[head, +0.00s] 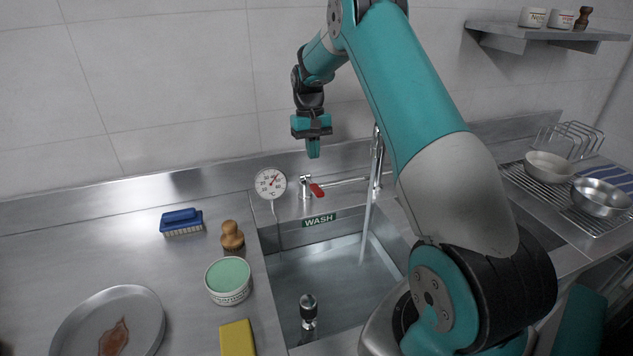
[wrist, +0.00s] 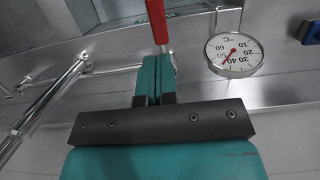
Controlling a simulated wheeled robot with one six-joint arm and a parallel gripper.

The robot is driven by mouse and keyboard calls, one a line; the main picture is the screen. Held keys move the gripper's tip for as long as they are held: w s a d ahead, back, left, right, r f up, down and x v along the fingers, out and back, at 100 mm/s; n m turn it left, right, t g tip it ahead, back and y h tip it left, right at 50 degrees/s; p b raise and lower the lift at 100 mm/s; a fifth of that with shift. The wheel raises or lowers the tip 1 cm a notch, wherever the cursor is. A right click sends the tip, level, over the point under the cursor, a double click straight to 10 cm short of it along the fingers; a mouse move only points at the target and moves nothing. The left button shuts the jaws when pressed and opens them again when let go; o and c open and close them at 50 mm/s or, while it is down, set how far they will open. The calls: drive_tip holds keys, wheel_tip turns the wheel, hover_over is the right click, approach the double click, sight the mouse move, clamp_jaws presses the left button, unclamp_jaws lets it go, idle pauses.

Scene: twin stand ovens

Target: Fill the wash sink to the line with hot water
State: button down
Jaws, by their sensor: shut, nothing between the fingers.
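The wash sink (head: 320,222), with a green WASH label on its back wall, is set into the steel counter. A thin stream of water (head: 366,225) falls from the tap spout (head: 375,165) into it, and water covers its floor. I cannot make out a fill line. The red tap lever (head: 317,190) is on the tap body behind the sink; it also shows in the wrist view (wrist: 157,22). My gripper (head: 313,150) is shut and empty, above and apart from the lever in the head view. In the wrist view its teal fingers (wrist: 151,75) are pressed together, lined up with the lever.
A dial thermometer (head: 270,184) stands at the sink's back left corner. A blue brush (head: 182,222), wooden brush (head: 232,235), green-topped tub (head: 228,280), yellow sponge (head: 237,338) and soiled plate (head: 75,325) lie left. A black-topped metal knob (head: 308,308) is at the sink's front.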

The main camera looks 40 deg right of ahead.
sight(316, 189)
drive_tip(key=p+x, duration=0.3)
drive_tip(key=x, duration=0.5)
drive_tip(key=shift+f, duration=0.3)
drive_tip(key=shift+b+x, duration=1.2)
drive_tip(key=shift+s+a, duration=0.1)
drive_tip(key=shift+s, duration=0.15)
drive_tip(key=p+v, duration=0.2)
drive_tip(key=v, duration=0.1)
drive_tip(key=s+p+v, duration=0.1)
drive_tip(key=v, duration=0.1)
drive_tip(key=shift+a+r, duration=0.15)
drive_tip(key=shift+a, duration=0.1)
drive_tip(key=shift+w+d+r+b, duration=0.1)
drive_tip(key=shift+r+b, duration=0.3)
drive_tip(key=shift+b, duration=0.45)
drive_tip(key=s+b+v, duration=0.1)
drive_tip(key=b+v, duration=0.1)
drive_tip(key=v, duration=0.6)
drive_tip(key=shift+s+a+r, duration=0.2)
drive_tip(key=shift+s+a, duration=0.1)
drive_tip(key=shift+a, duration=0.1)
drive_tip(key=shift+a, duration=0.1)
